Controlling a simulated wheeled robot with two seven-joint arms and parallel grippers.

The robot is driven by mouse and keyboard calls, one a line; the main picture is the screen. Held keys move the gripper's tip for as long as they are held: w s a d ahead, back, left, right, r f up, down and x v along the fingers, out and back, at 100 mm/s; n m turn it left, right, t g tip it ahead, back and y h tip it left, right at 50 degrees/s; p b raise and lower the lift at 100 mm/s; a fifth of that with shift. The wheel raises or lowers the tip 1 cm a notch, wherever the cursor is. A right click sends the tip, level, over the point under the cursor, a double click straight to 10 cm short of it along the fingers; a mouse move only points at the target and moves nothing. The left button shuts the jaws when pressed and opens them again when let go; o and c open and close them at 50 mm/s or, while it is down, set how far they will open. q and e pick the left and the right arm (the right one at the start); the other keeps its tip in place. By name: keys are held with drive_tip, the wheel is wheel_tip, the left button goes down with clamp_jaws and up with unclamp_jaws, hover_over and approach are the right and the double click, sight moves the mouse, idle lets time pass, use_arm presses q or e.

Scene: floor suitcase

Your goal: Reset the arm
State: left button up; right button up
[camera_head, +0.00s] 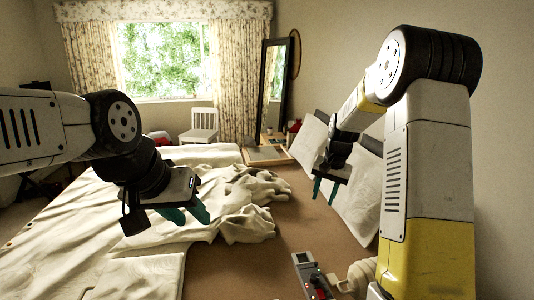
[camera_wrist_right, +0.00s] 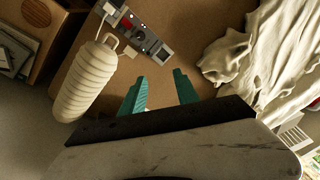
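My left gripper (camera_head: 189,215) hangs over the pale crumpled sheet on the left part of the bed, its teal fingers pointing down. The fingers are apart with nothing seen between them. My right gripper (camera_head: 325,193) is above the brown bed surface near the pillows, with its teal fingers pointing down and apart. The right wrist view also shows this gripper (camera_wrist_right: 158,90) open, with only bare brown surface between its fingertips. Neither gripper is seen touching anything.
A grey device with a red part (camera_head: 312,276) lies at the bed's near edge, beside a ribbed cream object (camera_wrist_right: 84,81). A crumpled sheet (camera_head: 245,205) covers the bed's left side. Pillows (camera_head: 358,195) lean at the right. The brown middle is clear.

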drive_tip(key=s+a+r+n+t, duration=0.1)
drive_tip(key=s+a+r+n, duration=0.1)
drive_tip(key=s+r, duration=0.7)
drive_tip(key=s+a+r+n+t, duration=0.2)
drive_tip(key=s+r, duration=0.4)
drive_tip(key=s, duration=0.8)
drive_tip(key=s+f+n+y, duration=0.1)
drive_tip(key=s, duration=0.6)
drive_tip(key=shift+s+a+t, duration=0.25)
drive_tip(key=shift+s+t, duration=0.15)
